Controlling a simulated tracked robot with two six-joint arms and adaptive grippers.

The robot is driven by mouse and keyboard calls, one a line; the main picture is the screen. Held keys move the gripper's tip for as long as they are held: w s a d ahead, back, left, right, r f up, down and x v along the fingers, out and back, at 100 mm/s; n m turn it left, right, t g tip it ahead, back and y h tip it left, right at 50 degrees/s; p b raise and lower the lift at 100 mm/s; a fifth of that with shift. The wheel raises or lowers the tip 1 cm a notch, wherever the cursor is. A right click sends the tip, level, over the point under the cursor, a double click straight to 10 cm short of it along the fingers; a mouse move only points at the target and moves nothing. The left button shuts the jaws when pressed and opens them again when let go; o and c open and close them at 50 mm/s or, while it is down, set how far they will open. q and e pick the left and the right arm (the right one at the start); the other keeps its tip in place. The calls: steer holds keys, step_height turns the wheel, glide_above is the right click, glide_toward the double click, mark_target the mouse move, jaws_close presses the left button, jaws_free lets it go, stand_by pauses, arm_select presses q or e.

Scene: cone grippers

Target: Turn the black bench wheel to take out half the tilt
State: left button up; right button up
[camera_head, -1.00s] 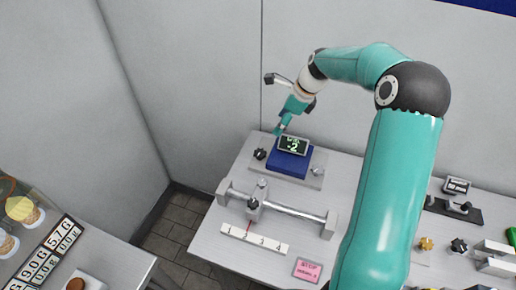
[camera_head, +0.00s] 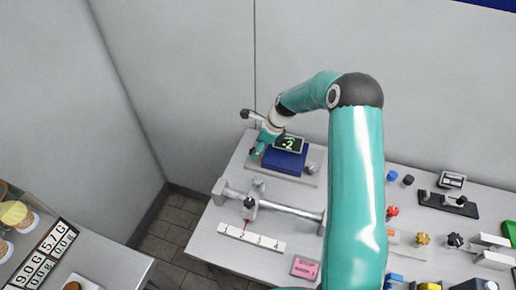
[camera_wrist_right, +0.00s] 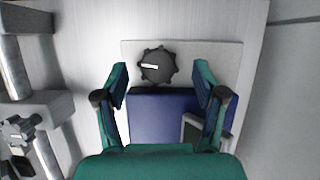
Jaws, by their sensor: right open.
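The black bench wheel (camera_wrist_right: 158,66) is a lobed knob with a white mark pointing left in the right wrist view. It sits on a pale plate (camera_wrist_right: 215,58) beside a blue block (camera_wrist_right: 160,112). My right gripper (camera_wrist_right: 162,78) is open, its fingers either side of the wheel in the picture, with gaps visible. In the head view my right gripper (camera_head: 258,152) is over the plate's left end and mostly covers the wheel. A small display (camera_head: 289,145) at the blue block (camera_head: 284,161) reads -2. My left gripper is not in view.
A grey knob (camera_head: 312,168) is at the plate's right end. In front are a metal rail (camera_head: 290,209), a numbered strip (camera_head: 252,237) and a pink note (camera_head: 305,268). Several coloured knobs and fixtures are at right. A wall rises behind the bench.

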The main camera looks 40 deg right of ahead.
steer(key=shift+w+a+f, duration=0.15)
steer(key=shift+w+f, duration=0.05)
steer(key=shift+f, duration=0.35)
steer(key=c, duration=1.1)
steer(key=shift+f+n+b, duration=0.1)
steer(key=shift+n+b, duration=0.45)
steer(key=shift+n, duration=0.25)
steer(key=shift+c, duration=0.2)
steer(key=shift+w+d+n+y, duration=0.1)
steer(key=shift+d+n+y, duration=0.1)
steer(key=shift+n+y, duration=0.35)
steer(key=n, duration=0.1)
steer(key=n+g, duration=0.1)
steer(key=n, duration=0.1)
steer(key=shift+r+b, duration=0.25)
steer(key=shift+b, duration=0.1)
steer(key=shift+d, duration=0.1)
